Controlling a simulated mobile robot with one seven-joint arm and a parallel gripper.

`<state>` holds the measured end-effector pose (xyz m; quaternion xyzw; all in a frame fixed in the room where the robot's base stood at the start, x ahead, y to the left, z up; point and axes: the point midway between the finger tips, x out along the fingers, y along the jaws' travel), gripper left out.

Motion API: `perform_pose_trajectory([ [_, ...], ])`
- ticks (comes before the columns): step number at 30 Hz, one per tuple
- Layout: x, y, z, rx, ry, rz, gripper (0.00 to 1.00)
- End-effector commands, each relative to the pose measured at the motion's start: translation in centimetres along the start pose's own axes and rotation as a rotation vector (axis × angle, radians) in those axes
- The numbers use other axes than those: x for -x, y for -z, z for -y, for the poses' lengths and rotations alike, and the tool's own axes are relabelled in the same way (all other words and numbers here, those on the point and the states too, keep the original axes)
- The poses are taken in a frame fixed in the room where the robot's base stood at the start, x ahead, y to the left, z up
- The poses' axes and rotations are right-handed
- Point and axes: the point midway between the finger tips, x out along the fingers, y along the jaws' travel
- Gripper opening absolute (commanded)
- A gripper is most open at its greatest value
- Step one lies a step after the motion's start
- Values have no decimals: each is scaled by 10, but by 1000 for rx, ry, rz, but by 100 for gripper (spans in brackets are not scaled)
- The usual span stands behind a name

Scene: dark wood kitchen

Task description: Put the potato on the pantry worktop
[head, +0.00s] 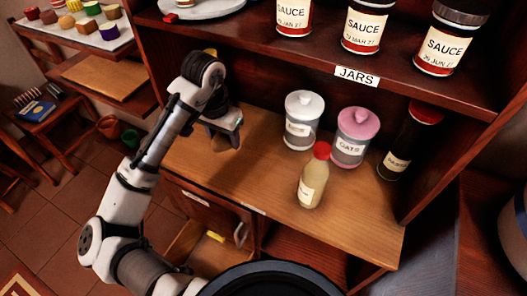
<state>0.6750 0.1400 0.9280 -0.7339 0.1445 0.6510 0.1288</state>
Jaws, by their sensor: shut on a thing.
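My gripper (222,138) points down over the left part of the pantry worktop (260,180), a light wood surface inside the dark cabinet. It is shut on a small brownish thing, probably the potato, which is mostly hidden by the fingers and hard to tell from the wood behind it. I cannot tell whether it touches the worktop or hangs just above it.
On the worktop stand a white-lidded jar (299,125), a pink-lidded oats jar (350,145), a red-capped pale bottle (314,180) and a dark bottle (408,145). A shelf with sauce jars (362,28) hangs above. The worktop's left front is clear.

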Motion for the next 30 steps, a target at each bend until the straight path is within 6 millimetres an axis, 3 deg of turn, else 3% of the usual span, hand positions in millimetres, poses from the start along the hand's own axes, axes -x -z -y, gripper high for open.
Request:
perform_pose_trajectory([
  [6,-38,-5,-1,1,-5,0,27],
  [18,-83,-10,-1,2,-4,0,27],
  [30,-92,-11,0,0,0,1,27],
])
